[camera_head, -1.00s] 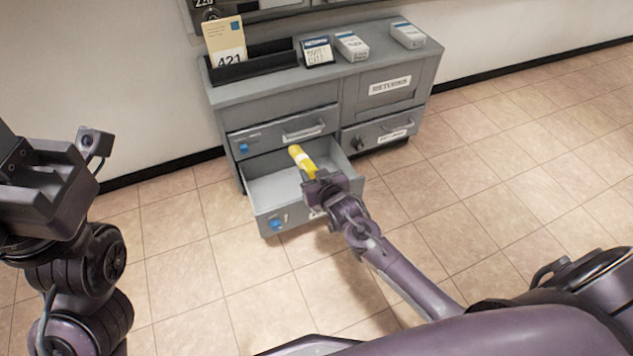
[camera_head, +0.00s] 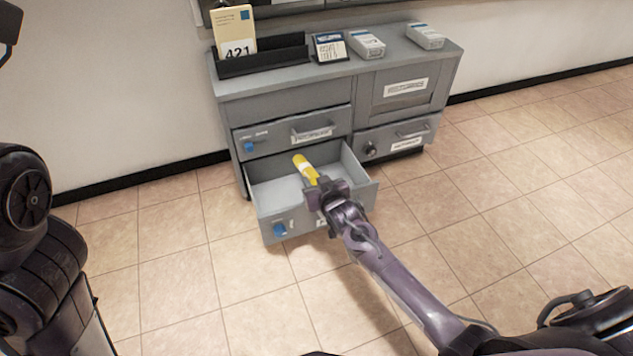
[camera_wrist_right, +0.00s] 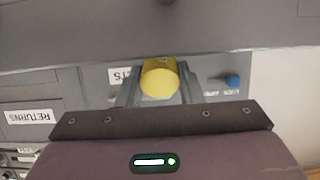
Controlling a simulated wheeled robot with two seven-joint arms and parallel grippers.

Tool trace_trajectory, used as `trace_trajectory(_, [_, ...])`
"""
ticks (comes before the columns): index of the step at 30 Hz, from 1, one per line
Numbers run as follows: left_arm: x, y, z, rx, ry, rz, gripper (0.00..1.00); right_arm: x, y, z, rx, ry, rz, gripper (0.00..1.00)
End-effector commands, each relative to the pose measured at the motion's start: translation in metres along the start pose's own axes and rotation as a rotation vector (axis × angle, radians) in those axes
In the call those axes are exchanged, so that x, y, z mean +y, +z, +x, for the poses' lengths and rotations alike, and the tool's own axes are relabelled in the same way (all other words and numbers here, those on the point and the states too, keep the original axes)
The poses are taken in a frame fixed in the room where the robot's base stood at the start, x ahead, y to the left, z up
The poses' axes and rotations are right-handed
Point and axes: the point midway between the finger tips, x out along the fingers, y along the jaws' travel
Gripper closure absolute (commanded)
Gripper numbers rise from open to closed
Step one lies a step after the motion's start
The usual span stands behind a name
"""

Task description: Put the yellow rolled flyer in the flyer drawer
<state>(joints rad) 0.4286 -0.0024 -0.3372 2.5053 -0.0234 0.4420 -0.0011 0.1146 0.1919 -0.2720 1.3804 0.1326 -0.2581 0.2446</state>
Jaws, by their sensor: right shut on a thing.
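The yellow rolled flyer (camera_head: 305,168) is held in my right gripper (camera_head: 325,190), which is shut on its near end. The flyer points away from the gripper over the open lower left drawer (camera_head: 282,194) of the grey cabinet. I cannot tell whether it touches the drawer floor. In the right wrist view the round end of the flyer (camera_wrist_right: 159,78) sits between the two fingers (camera_wrist_right: 158,88). The drawer's front label is mostly hidden by my right gripper. My left arm shows at the left edge, but its gripper is out of view.
The closed drawer (camera_head: 300,132) above has a handle and a blue knob. A returns door (camera_head: 405,88) and drawer (camera_head: 395,135) are on the right. On top stand a black tray (camera_head: 262,60) with a 421 card (camera_head: 235,30) and small boxes (camera_head: 367,45). The floor is clear.

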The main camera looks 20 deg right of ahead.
Motion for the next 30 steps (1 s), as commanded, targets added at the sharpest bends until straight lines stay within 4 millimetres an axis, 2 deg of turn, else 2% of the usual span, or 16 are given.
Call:
trace_trajectory(8, [-0.001, 0.000, 0.001, 0.000, -0.001, 0.002, 0.64, 0.000, 0.000, 0.001, 0.002, 0.000, 0.000, 0.88])
trace_trajectory(9, [-0.001, 0.000, 0.001, 0.000, -0.001, 0.001, 0.64, 0.000, 0.000, 0.001, 0.002, 0.000, 0.000, 0.61])
trace_trajectory(14, [0.000, 0.000, 0.001, 0.000, -0.001, 0.001, 0.64, 0.000, 0.000, 0.001, 0.001, 0.000, 0.001, 0.41])
trace_trajectory(23, [-0.001, 0.000, 0.003, 0.002, 0.000, 0.001, 0.64, 0.000, 0.000, -0.002, 0.000, 0.000, 0.000, 0.41])
trace_trajectory(25, [-0.001, 0.000, 0.008, 0.008, 0.002, -0.002, 0.64, 0.000, -0.002, -0.008, -0.001, 0.000, 0.000, 0.41])
trace_trajectory(30, [0.007, 0.015, -0.001, -0.046, 0.007, -0.044, 0.64, 0.000, -0.004, -0.038, -0.002, -0.001, 0.001, 0.41])
